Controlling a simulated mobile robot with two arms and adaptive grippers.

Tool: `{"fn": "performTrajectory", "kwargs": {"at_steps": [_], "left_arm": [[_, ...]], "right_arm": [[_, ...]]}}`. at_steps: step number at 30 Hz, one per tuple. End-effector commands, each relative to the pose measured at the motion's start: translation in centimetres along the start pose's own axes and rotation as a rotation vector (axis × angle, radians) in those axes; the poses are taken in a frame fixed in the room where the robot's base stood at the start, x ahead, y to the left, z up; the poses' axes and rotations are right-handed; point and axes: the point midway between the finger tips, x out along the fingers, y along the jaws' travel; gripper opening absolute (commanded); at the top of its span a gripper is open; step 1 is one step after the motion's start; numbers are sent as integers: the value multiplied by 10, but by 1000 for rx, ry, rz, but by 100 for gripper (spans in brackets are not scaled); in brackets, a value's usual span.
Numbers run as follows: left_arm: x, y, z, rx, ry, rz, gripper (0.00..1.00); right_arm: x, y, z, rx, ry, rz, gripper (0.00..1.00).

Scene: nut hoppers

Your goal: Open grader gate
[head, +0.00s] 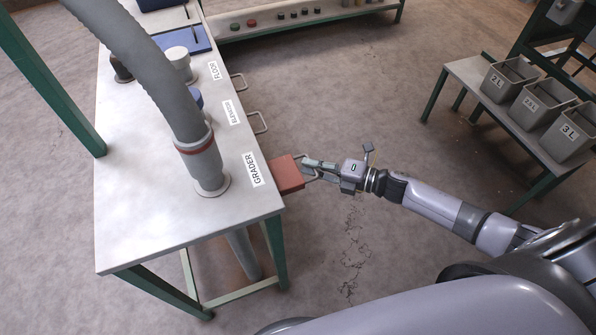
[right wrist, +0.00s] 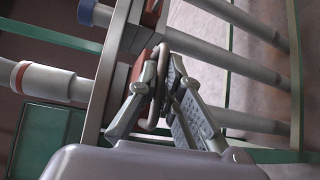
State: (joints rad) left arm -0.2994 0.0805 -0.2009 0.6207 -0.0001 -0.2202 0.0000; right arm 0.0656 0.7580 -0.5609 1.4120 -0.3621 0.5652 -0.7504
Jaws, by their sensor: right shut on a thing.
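The grader gate (head: 286,175) is a red plate that sticks out from the table edge beside the GRADER label (head: 252,169). A wire-loop handle (head: 311,171) is on its outer end. My right gripper (head: 313,168) is shut on this handle, with its arm coming in from the right. In the right wrist view the fingers (right wrist: 163,80) close around the loop, next to a reddish part of the gate; the fingers partly hide the handle. My left gripper is not in view.
The white table (head: 140,225) bears a thick grey hose (head: 150,70) and two more loop handles (head: 258,122) on its edge. Grey labelled bins (head: 510,80) stand on a bench at right. The floor between is clear.

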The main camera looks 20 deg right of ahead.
Motion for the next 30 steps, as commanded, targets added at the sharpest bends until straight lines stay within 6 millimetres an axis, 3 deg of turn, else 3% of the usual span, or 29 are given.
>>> {"fn": "performTrajectory", "kwargs": {"at_steps": [8, 9, 18, 30], "left_arm": [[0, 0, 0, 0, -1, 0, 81], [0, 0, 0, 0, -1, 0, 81], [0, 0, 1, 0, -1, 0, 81], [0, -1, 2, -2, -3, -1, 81]], "right_arm": [[-1, -1, 1, -1, -1, -1, 0], [-1, -1, 1, -1, -1, -1, 9], [-1, 0, 1, 1, 0, -1, 28], [-9, -2, 0, 2, 0, -2, 28]]}}
